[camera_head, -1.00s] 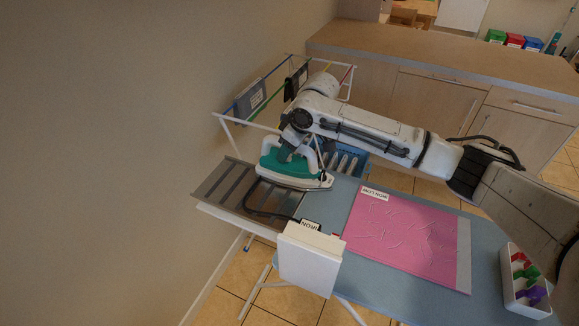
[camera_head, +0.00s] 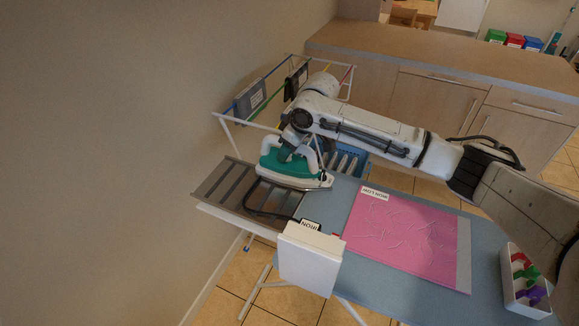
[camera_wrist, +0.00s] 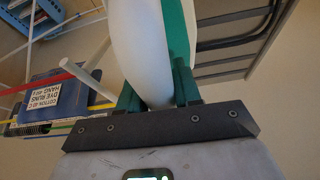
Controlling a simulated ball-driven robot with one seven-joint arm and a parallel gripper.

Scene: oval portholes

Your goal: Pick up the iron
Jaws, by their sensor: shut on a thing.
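The iron (camera_head: 291,174), white and green with a grey soleplate, is over the metal rest (camera_head: 230,187) at the left end of the ironing board. My gripper (camera_head: 287,151) is shut on the iron's handle from above. In the wrist view my gripper's green fingers (camera_wrist: 157,88) close on the white and green handle (camera_wrist: 150,40). A dark cord (camera_head: 252,203) runs from the iron toward a white box (camera_head: 310,262) labelled IRON. Whether the soleplate touches the rest is hard to tell.
A pink cloth (camera_head: 405,238) lies on the blue-grey ironing board (camera_head: 375,288). A white tray (camera_head: 525,283) of coloured pieces stands at the right. A drying rack (camera_head: 228,130) is behind, beside the wall. A wooden counter (camera_head: 450,60) stands at the back.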

